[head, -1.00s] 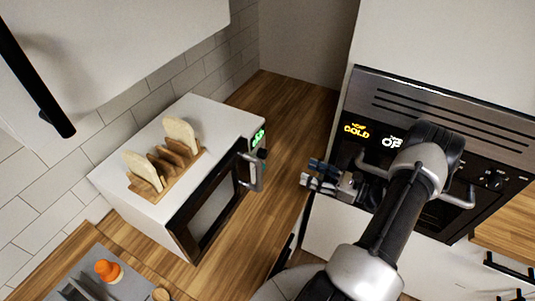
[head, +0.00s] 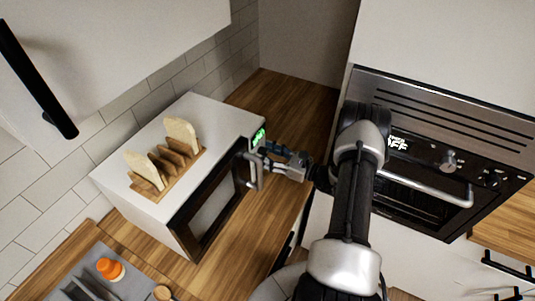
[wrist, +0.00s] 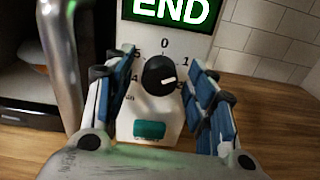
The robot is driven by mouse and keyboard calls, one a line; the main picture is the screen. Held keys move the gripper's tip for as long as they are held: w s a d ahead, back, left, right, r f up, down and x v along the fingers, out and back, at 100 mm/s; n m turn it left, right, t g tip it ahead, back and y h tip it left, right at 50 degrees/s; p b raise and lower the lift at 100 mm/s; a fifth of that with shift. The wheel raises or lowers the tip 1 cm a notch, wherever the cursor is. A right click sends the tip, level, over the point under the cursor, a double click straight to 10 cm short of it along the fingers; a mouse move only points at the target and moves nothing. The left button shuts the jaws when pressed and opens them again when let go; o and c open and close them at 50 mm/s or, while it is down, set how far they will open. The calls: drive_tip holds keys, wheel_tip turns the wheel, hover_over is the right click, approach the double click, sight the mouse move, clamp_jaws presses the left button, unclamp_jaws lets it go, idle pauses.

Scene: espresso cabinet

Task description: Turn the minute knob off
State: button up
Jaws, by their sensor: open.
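The minute knob (wrist: 159,76) is a round black dial with a white pointer mark on the white microwave panel, in the middle of the wrist view. A green display (wrist: 170,9) above the knob reads END.
The microwave's bar handle (wrist: 64,66) stands just left of my fingers. A green button (wrist: 149,130) is below the knob. A toast rack (head: 166,168) with bread sits on the microwave. The built-in oven (head: 440,150) is at the right.

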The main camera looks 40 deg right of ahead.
drive_tip(key=c, duration=1.1)
